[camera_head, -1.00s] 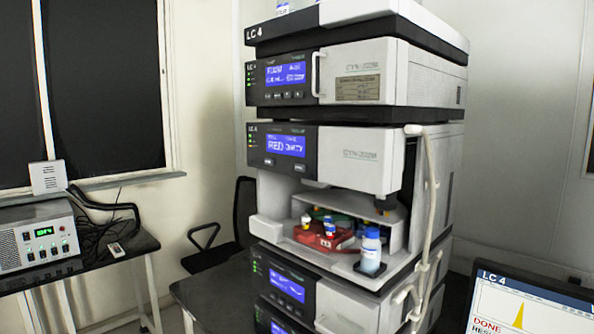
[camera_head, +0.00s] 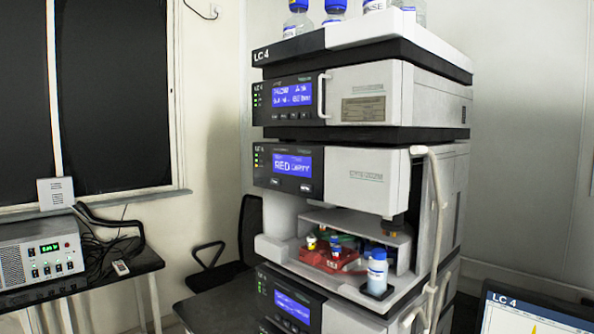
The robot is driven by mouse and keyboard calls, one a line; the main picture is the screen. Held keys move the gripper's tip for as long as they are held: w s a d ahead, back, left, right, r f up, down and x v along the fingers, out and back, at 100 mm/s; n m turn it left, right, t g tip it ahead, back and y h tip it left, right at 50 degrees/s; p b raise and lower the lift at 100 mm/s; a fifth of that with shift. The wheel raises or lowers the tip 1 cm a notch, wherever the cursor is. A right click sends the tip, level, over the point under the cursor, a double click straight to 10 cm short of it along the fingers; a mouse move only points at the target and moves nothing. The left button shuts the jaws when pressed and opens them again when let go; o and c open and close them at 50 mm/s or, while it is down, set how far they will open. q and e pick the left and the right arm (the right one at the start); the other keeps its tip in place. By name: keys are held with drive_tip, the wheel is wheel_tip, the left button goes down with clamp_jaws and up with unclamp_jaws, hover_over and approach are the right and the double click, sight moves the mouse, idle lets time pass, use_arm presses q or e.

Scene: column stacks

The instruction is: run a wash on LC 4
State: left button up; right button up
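The LC 4 column stack (camera_head: 364,94) stands in the middle of the head view, labelled LC 4 on its top tray (camera_head: 366,37). The upper module's blue display (camera_head: 292,96) shows small text I cannot fully read. The module below has a blue display (camera_head: 293,165) that appears to read "RED DIRTY", with small buttons (camera_head: 290,184) under it. In its open bay, a red rack (camera_head: 333,262) holds small capped vials, with a green part behind. A white bottle with a blue cap (camera_head: 377,272) stands at the bay's front right. Neither gripper is in view.
Blue-capped bottles (camera_head: 297,21) stand on the top tray. A monitor (camera_head: 535,310) labelled LC 4 is at lower right. A grey instrument (camera_head: 40,252) sits on a side table at left. A dark chair (camera_head: 248,235) stands behind the stack. A white tube (camera_head: 438,200) runs down the stack's right side.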

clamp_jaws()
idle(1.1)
